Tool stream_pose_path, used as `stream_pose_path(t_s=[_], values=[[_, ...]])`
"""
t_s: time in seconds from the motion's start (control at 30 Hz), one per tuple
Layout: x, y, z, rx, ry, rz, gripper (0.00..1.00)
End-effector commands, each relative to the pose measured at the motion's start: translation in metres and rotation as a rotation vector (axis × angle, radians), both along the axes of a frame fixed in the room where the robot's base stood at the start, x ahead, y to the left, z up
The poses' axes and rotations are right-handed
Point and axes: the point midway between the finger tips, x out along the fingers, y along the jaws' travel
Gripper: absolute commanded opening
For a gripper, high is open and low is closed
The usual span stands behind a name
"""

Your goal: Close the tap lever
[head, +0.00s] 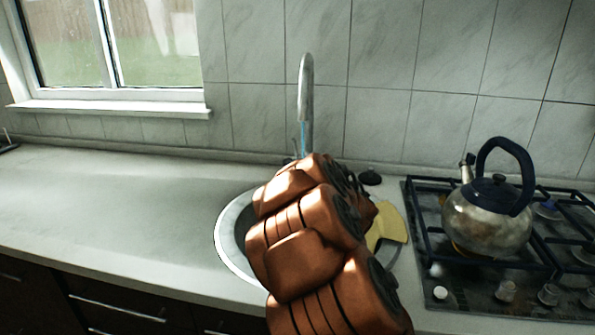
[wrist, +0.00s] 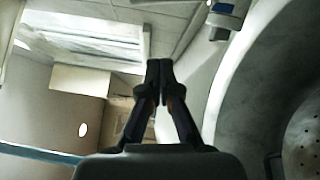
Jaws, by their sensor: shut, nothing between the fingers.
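The tap's tall silver spout (head: 306,88) rises behind the round sink (head: 226,246) in the head view. A thin blue streak runs down beside it; I cannot tell if it is water. The tap's base and lever are hidden behind my arm or too small to make out. My gripper (wrist: 159,66) is shut and empty in the wrist view; the arm hides it in the head view. A silver piece with a blue band (wrist: 224,16) lies up and right of the fingertips, apart from them; I cannot tell which tap part it is.
A metal kettle (head: 487,222) stands on the gas hob (head: 455,283) at the right. A yellow item (head: 392,222) lies at the sink's right side, with a small black object (head: 370,177) behind it. The counter (head: 100,205) at the left is clear, below the window.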

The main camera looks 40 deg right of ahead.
Motion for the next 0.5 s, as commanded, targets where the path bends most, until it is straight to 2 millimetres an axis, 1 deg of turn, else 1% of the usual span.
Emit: stream_pose_path(t_s=[0.03, 0.27, 0.3, 0.33, 0.5], values=[[0.008, 0.000, 0.001, 0.003, -0.002, 0.003, 0.00], [0.040, -0.004, 0.003, 0.002, -0.003, 0.002, 0.00], [0.038, -0.013, 0.005, 0.002, -0.001, -0.003, 0.00], [0.038, -0.017, 0.005, 0.003, 0.000, -0.004, 0.00], [0.041, -0.034, 0.010, 0.002, -0.002, -0.003, 0.00]])
